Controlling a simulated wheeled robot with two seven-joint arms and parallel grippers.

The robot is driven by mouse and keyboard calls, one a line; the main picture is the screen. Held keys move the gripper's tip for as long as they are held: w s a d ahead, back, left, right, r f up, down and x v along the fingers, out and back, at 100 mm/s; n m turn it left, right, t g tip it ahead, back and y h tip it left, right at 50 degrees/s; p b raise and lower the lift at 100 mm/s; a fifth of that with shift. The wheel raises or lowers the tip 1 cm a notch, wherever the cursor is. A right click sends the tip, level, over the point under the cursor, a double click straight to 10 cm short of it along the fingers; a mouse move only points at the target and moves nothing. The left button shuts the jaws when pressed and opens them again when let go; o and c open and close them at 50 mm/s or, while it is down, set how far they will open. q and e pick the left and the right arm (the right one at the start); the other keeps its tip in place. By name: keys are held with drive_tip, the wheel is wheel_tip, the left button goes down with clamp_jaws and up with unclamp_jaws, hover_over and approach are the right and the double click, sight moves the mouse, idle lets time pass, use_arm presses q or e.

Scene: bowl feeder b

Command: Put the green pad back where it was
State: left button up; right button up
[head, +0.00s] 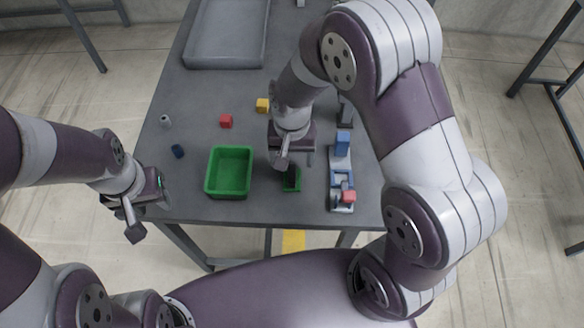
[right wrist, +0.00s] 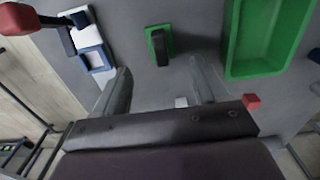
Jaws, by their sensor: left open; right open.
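The green pad (head: 297,185) lies flat on the grey table near its front edge, right of the green bin. A dark, rounded piece stands on it; the pad shows around this piece in the right wrist view (right wrist: 151,52). My right gripper (head: 295,158) is open above the table just behind the pad, partly covering it in the head view. In the right wrist view its two fingers (right wrist: 162,88) are apart with nothing between them, and the pad lies beyond the tips. My left gripper (head: 142,208) is open and empty at the table's front left corner.
The green bin (head: 229,191) looks empty. A blue and grey fixture (head: 341,180) with a red end stands right of the pad. A red cube (head: 226,121), a yellow cube (head: 262,105) and a dark blue piece (head: 178,151) lie farther left. A grey tray (head: 224,62) is at the back.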

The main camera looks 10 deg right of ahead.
drive_tip(key=s+d+r+n+t, duration=0.1)
drive_tip(key=s+d+r+n, duration=0.2)
drive_tip(key=s+d+r, duration=0.4)
drive_tip(key=shift+s+d, duration=0.25)
drive_tip(key=shift+s, duration=0.15)
